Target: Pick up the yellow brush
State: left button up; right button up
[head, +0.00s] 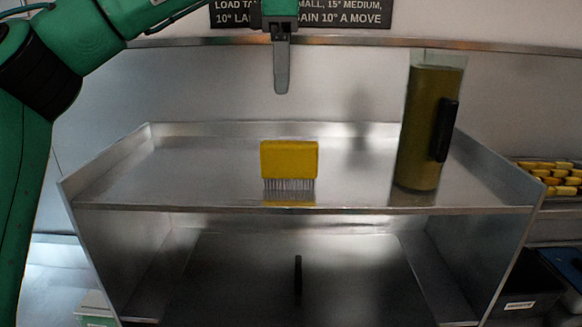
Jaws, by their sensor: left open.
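The yellow brush (289,161) stands on the metal top shelf (210,190), bristles down, near the shelf's front edge and a little left of the middle. My left gripper (281,88) hangs above and behind the brush in the picture, fingers pointing down, with a clear gap between them. It shows edge-on, so only one finger is plain. It holds nothing that I can see. My left arm comes in from the upper left. My right gripper is not in view.
A tall clear container of dark yellow-green liquid (425,130) with a black handle stands on the shelf at the right. A raised rim borders the shelf. Yellow food pieces (552,175) lie on a tray at far right. The shelf's left half is clear.

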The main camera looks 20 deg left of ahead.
pick_arm(q)
send_over(289, 142)
jog(key=f, duration=0.3)
jog(key=a+f, duration=0.1)
jog(key=f, duration=0.1)
jog(key=shift+s+f, duration=0.15)
jog(key=shift+f, duration=0.2)
jog(key=shift+d+f, duration=0.1)
jog(key=shift+f, duration=0.7)
jog(key=shift+d+f, duration=0.25)
jog(key=shift+f, duration=0.5)
jog(key=f+p, duration=0.1)
jog(key=f, duration=0.2)
jog(key=shift+w+d+f+p, duration=0.1)
jog(key=shift+w+d+p, duration=0.1)
jog(key=shift+p, duration=0.2)
jog(key=shift+s+a+f, duration=0.1)
jog(key=shift+f, duration=0.15)
grip_shut()
